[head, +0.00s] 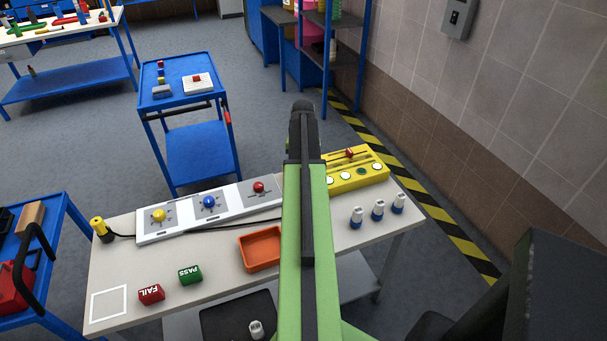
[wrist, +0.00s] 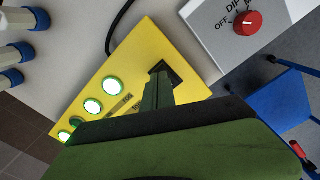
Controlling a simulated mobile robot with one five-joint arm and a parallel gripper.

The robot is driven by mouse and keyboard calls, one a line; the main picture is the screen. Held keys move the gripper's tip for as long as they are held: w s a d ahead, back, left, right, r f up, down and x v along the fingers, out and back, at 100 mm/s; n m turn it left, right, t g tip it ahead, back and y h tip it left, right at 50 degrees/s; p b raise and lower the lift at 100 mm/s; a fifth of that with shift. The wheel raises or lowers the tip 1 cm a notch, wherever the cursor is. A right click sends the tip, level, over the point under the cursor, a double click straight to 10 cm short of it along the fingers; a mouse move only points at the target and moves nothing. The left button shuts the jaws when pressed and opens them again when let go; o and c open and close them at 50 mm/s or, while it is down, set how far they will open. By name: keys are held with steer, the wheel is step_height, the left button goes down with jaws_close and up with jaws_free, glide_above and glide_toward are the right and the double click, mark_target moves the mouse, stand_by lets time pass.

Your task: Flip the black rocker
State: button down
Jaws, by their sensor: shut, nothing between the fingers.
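The yellow box (wrist: 140,45) lies below my wrist in the wrist view, with lit white round buttons in green rims (wrist: 112,85). A black square part, seemingly the black rocker (wrist: 165,69), sits near its right end. My gripper (wrist: 161,76) is shut and empty, its tips right over this part and covering much of it. I cannot tell whether they touch it or which way the rocker is tilted. In the head view the yellow box (head: 374,174) stands on the table to the right of my arm, which hides its left end and my gripper.
A grey-white panel with a red knob (wrist: 248,23) lies beside the box. Several blue-and-white bottles (head: 378,211) stand in front of it. An orange tray (head: 244,255), the red FAIL block (head: 151,294) and the green PASS block (head: 190,274) are left of my arm.

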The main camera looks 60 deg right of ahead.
steer(key=shift+f+b, duration=0.9)
stand_by(0.5)
step_height(320, 180, up, 7)
steer(key=p, duration=0.7)
steer(key=shift+r, duration=0.1)
stand_by(0.3)
